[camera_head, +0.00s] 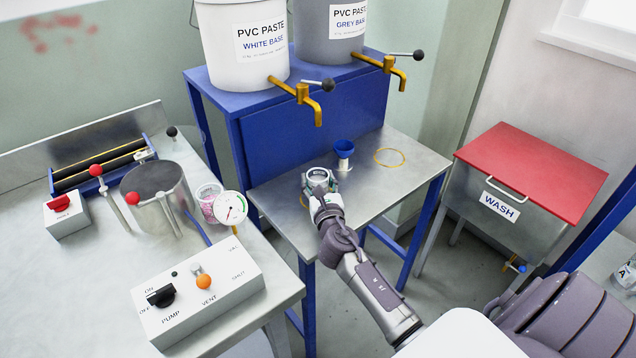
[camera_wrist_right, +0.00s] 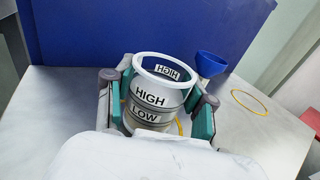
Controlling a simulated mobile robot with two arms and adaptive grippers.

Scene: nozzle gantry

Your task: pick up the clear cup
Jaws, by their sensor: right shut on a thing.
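The clear cup (camera_wrist_right: 157,92) has a pale rim and bands marked HIGH and LOW. It stands upright between the fingers of my right gripper (camera_wrist_right: 160,105) in the right wrist view. The green finger pads press on both its sides, so the gripper is shut on it. In the head view the cup (camera_head: 319,178) shows over the steel stand's top, with my right gripper (camera_head: 322,190) around it. I cannot tell whether its base touches the steel top. My left gripper is not in view.
A blue funnel (camera_head: 344,149) stands just right of the cup, and a yellow ring (camera_head: 389,157) is marked beyond it. White (camera_head: 241,50) and grey (camera_head: 330,35) paste buckets with brass taps sit above. A bench with a pump box (camera_head: 197,290) and gauge (camera_head: 230,208) is at left.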

